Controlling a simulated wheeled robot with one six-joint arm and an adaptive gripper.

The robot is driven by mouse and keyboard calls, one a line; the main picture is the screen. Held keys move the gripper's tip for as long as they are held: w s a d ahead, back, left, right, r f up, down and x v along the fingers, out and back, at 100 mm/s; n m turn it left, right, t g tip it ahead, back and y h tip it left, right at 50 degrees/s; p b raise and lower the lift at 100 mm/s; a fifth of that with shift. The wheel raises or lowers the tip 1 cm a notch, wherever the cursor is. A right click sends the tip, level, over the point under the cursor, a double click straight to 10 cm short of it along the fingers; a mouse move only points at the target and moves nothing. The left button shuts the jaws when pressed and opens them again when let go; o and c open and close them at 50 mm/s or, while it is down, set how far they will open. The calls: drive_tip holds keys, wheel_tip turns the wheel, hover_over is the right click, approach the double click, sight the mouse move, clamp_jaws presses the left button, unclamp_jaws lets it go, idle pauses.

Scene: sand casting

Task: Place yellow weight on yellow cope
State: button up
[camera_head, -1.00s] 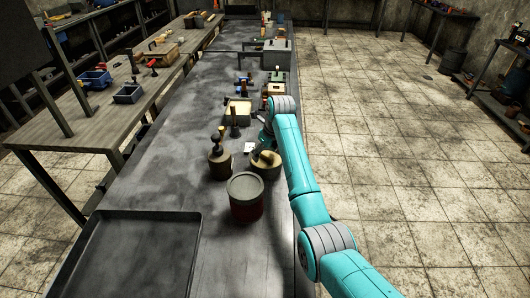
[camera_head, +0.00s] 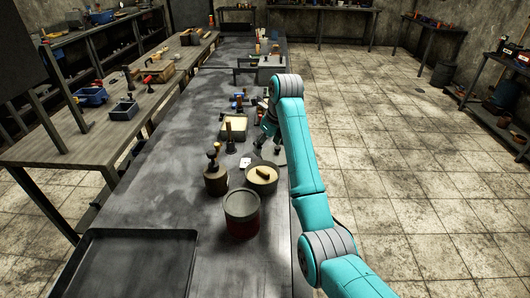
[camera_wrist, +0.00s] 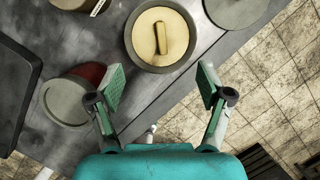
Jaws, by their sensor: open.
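I cannot tell for sure which things are the yellow weight and the yellow cope. A shallow box with a pale yellow top (camera_head: 233,124) stands on the bench beyond the pots. A round pot (camera_head: 262,187) with a pale yellow fill and a small tan block (camera_head: 263,170) on it stands nearer; in the wrist view the block (camera_wrist: 161,38) lies across the middle of the pot. My gripper (camera_head: 266,138) is just beyond this pot. In the wrist view my gripper (camera_wrist: 162,88) has its green-padded fingers wide apart and nothing between them.
A red pot (camera_head: 241,226) with a grey top and a brown pot with a knobbed handle (camera_head: 215,181) stand nearby. A dark tray (camera_head: 135,265) fills the near left. A grey disc (camera_wrist: 237,8) lies beside the round pot. Several tools crowd the bench farther back.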

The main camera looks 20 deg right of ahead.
drive_tip(key=shift+s+d+f, duration=0.1)
drive_tip(key=shift+d+f, duration=0.05)
drive_tip(key=shift+f, duration=0.15)
drive_tip(key=shift+c, duration=0.4)
drive_tip(key=n, duration=0.1)
approach(264, 172)
drive_tip(key=f, duration=0.2)
drive_tip(key=shift+t+y, duration=0.3)
drive_tip(key=shift+y, duration=0.1)
drive_tip(key=x, duration=0.4)
drive_tip(key=shift+w+d+f, duration=0.15)
drive_tip(key=shift+w+f, duration=0.05)
drive_tip(key=shift+w, duration=0.05)
drive_tip(key=shift+x, duration=3.15)
drive_tip(key=shift+s, duration=0.2)
clamp_jaws()
drive_tip(key=shift+w, duration=0.1)
